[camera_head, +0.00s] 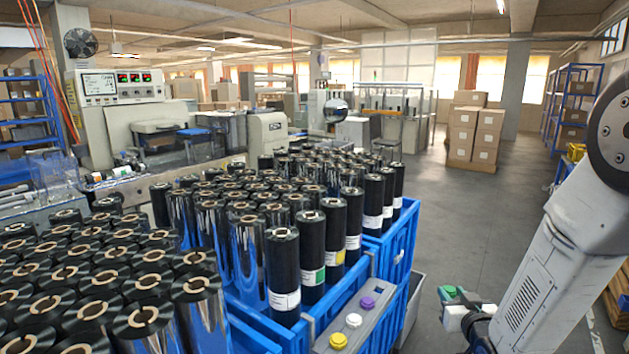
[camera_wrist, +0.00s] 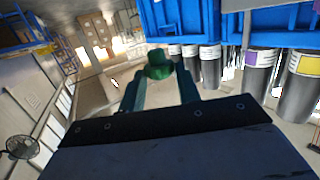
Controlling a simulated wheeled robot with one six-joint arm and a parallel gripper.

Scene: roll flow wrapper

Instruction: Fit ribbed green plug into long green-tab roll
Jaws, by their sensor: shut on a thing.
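The green plug (camera_head: 449,291) is held at the end of my gripper (camera_head: 462,305), out over the aisle at the lower right of the head view. In the wrist view the green plug (camera_wrist: 158,62) sits between the two fingertips of my gripper (camera_wrist: 160,78); its ribs are too small to make out. The green-tab roll (camera_head: 312,250) is a tall black roll with a hollow core, standing upright at the front of the blue crate. Its label carries a green patch. My gripper is well to the right of it and apart from it.
The blue crate (camera_head: 390,262) holds many upright black rolls. A yellow-tab roll (camera_head: 333,232) stands just right of the green-tab roll. A grey ledge (camera_head: 322,342) on the crate's front bears yellow, white and purple plugs. Open floor (camera_head: 470,215) lies to the right.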

